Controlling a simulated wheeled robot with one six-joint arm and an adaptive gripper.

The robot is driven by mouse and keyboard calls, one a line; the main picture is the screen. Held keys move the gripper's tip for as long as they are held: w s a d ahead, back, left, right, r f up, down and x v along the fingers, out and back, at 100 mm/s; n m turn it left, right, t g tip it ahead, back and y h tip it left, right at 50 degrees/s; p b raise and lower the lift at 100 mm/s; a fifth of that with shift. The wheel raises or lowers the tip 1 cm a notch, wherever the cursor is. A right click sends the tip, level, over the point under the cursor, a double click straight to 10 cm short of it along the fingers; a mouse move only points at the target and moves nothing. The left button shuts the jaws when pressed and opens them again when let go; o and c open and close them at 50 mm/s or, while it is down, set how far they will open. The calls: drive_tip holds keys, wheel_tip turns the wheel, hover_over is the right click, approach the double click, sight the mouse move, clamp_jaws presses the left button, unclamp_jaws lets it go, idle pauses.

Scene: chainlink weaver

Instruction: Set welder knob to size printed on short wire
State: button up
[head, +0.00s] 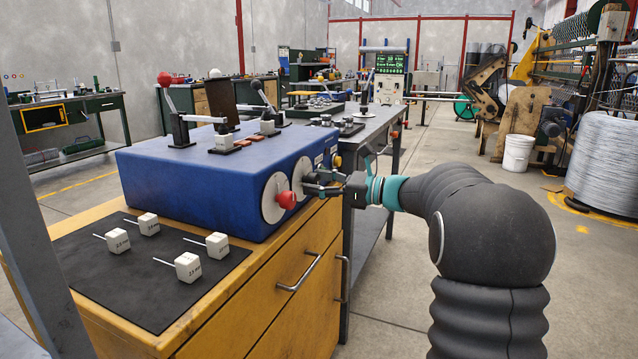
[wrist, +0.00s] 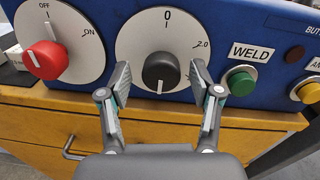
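The welder (head: 210,175) is a blue box on a wooden cabinet. Its black knob (wrist: 161,72) sits on a white dial (wrist: 132,45), with 0 at the top and 2.0 at upper right; a white line shows on the knob's lower side. My gripper (wrist: 161,82) is open, one finger on each side of the knob with small gaps.
Left of the knob is a red OFF/ON switch (wrist: 46,60). To the right are a green WELD button (wrist: 241,81) and a yellow button (wrist: 308,92). The blocks lie on a black mat (head: 140,300). A cabinet handle (head: 298,275) sticks out below.

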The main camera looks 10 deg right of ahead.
drive_tip(key=shift+d, duration=0.1)
drive_tip(key=v, duration=1.2)
